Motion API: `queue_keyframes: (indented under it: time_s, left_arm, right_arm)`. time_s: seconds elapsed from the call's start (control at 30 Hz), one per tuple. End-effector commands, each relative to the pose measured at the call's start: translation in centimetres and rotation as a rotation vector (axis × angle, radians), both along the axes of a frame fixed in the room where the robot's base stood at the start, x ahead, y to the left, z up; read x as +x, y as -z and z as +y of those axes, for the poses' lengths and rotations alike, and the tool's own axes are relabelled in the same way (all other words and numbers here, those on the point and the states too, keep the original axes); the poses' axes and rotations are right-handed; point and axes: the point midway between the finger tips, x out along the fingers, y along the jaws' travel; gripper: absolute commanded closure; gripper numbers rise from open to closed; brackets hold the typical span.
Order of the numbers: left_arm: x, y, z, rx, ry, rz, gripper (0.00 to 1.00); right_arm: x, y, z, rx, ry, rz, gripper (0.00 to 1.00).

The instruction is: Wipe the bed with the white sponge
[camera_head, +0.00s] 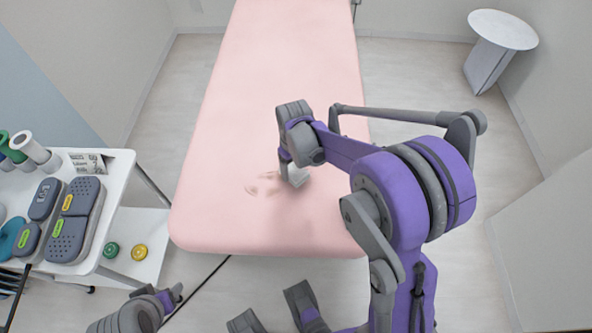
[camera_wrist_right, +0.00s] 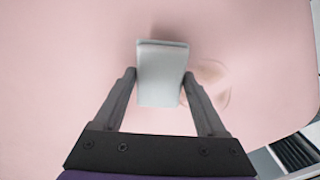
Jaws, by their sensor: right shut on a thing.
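The pink bed (camera_head: 270,70) runs from the front middle to the back of the head view. My right gripper (camera_head: 290,172) is over its near part, shut on the white sponge (camera_wrist_right: 162,75), which sits between both fingers in the right wrist view. The sponge is at or just above the bed; I cannot tell if it touches. A faint brownish smudge (camera_head: 265,185) lies on the bed just left of the sponge, and also shows beside the right finger in the wrist view (camera_wrist_right: 213,84). My left gripper (camera_head: 172,296) is low, in front of the bed; its fingers are unclear.
A white cart (camera_head: 118,190) at the left holds grey cases (camera_head: 75,220) and several rolls (camera_head: 30,148). Its lower shelf holds a green roll (camera_head: 111,250) and a yellow roll (camera_head: 140,251). A small round white table (camera_head: 502,30) stands at the back right. The rest of the bed is clear.

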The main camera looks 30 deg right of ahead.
Motion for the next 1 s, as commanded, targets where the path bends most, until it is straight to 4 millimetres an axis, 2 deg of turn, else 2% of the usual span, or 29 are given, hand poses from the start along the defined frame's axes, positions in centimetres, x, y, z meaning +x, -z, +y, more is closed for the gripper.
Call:
queue_keyframes:
  time_s: [0.03,0.53,1.0]
  left_arm:
    - [0.0,-0.6,0.0,0.0,0.0,-0.002,0.37]
    - [0.1,-3.7,0.0,0.0,0.0,-0.012,0.37]
    - [0.2,-3.9,0.0,0.0,0.0,-0.012,0.37]
  right_arm:
    - [0.1,-0.8,0.1,0.0,0.0,-0.001,0.96]
    - [0.6,-5.1,0.7,0.0,0.0,0.0,0.96]
    - [0.6,-5.4,0.8,0.0,0.001,0.0,0.96]
